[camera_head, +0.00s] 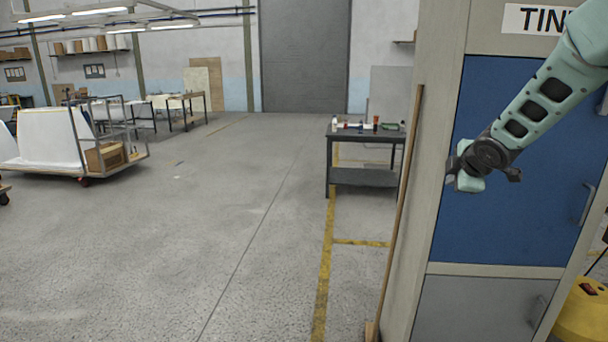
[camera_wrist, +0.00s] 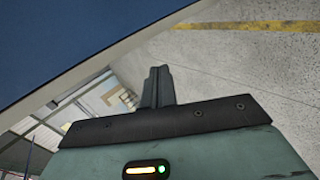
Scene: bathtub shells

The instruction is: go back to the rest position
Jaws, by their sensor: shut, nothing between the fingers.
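My gripper shows in the wrist view (camera_wrist: 158,72) with its two dark fingers together and nothing between them. In the head view my pale green arm reaches in from the upper right, and its dark wrist end hangs in the air in front of the blue cabinet door. The fingers are too small to make out clearly there. The tall cabinet (camera_head: 520,165) has a blue upper door and a grey lower panel, both shut. In the wrist view its blue face (camera_wrist: 70,35) fills the upper left.
A broom (camera_head: 398,200) leans on the cabinet's left side. A dark workbench (camera_head: 365,138) with small items stands behind it. A cart with white shells (camera_head: 50,135) is at the left. A yellow object (camera_head: 585,312) is at the lower right. The middle floor is clear.

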